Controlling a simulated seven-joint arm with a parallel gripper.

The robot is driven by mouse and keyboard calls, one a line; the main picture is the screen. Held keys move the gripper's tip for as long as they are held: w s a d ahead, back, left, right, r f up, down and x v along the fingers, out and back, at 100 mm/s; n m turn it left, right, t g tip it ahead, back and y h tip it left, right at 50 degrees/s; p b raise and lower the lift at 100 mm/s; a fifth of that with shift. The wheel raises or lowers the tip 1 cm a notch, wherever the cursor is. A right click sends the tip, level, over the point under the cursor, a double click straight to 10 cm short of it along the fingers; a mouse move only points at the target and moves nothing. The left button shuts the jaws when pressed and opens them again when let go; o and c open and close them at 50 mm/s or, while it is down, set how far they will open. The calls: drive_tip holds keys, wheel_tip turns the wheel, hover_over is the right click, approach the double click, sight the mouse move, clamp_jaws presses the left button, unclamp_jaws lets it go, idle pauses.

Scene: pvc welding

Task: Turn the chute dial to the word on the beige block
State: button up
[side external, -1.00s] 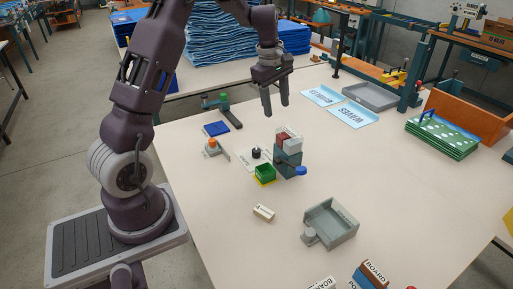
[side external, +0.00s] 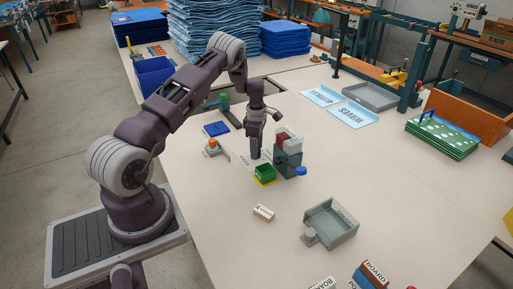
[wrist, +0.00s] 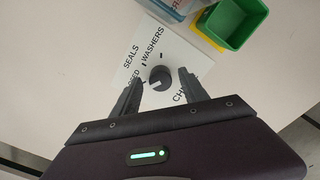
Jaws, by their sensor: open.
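The chute dial (wrist: 160,75) is a dark round knob on a white plate (wrist: 187,52). The plate reads SEALS, WASHERS, a partly covered word ending in "SED", and a partly covered word starting with "CH". A small white mark on the knob's lower left faces the "SED" side. My gripper (wrist: 161,80) is open and points down, with one finger on each side of the knob; contact cannot be told. In the side view my gripper (side external: 256,154) hides most of the dial. The beige block (side external: 263,212) lies on the table; its word is too small to read.
A green bin (wrist: 235,22) on a yellow base stands close to the plate. A stacked block tower with a blue knob (side external: 300,171) stands just right of my gripper. A grey tray (side external: 331,224) lies nearer the front. The table's right middle is clear.

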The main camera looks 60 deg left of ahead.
clamp_jaws()
drive_tip(key=shift+m, duration=0.3)
drive_tip(key=m, duration=0.3)
drive_tip(key=shift+m, duration=0.4)
drive_tip(key=m, duration=0.4)
drive_tip(key=shift+m, duration=0.3)
drive_tip(key=m, duration=1.1)
drive_tip(key=shift+m, duration=2)
drive_tip(key=shift+s, duration=0.1)
